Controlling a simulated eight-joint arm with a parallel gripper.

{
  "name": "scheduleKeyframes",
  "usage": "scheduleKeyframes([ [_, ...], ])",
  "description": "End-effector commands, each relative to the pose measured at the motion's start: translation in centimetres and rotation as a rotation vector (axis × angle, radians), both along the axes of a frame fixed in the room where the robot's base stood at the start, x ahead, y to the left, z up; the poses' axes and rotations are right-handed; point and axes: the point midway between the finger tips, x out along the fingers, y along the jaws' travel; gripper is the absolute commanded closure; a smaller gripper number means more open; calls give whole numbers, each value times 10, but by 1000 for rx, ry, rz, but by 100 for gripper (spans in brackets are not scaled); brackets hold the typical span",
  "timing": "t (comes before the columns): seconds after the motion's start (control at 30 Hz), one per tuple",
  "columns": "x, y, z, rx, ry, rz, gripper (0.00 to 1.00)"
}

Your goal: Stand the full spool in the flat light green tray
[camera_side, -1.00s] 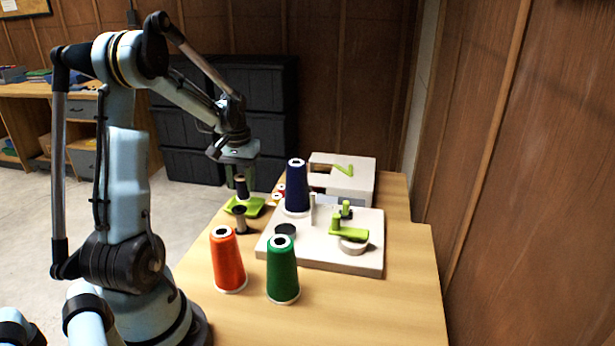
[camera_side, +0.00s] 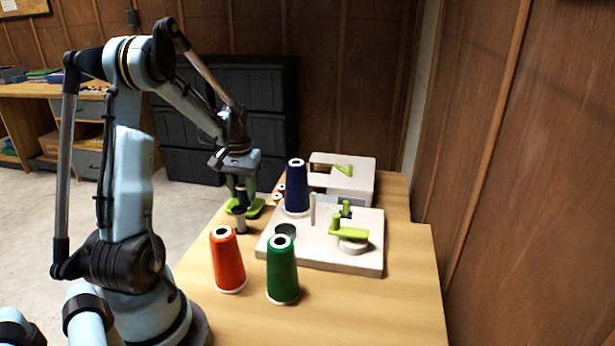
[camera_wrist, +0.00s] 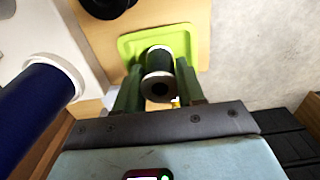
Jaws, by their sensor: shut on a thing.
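My gripper (camera_side: 240,190) is shut on a small dark spool (camera_side: 241,198) with pale end rims, between its two green fingers. In the wrist view the spool (camera_wrist: 159,74) is upright between the fingertips, its hollow end facing the camera. The flat light green tray (camera_side: 256,207) lies on the table's left part, directly below the spool. In the wrist view the tray (camera_wrist: 130,46) shows around the spool's far end. I cannot tell whether the spool's base touches the tray floor.
Another small dark-topped spool (camera_side: 239,219) stands just in front of the tray. Orange (camera_side: 227,262) and green (camera_side: 282,270) cones stand nearer. A navy cone (camera_side: 296,187) stands on a white base (camera_side: 325,257) to the right. The table's front right is clear.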

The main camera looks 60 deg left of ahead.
Motion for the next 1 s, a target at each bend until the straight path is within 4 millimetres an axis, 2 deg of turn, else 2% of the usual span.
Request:
scheduleKeyframes([
  [0.53, 0, 0, -9, 0, 0, 0, 79],
  [0.57, 0, 0, -9, 0, 0, 0, 60],
  [0.73, 0, 0, -9, 0, 0, 0, 34],
  [1.0, 0, 0, -8, 0, 0, 0, 32],
])
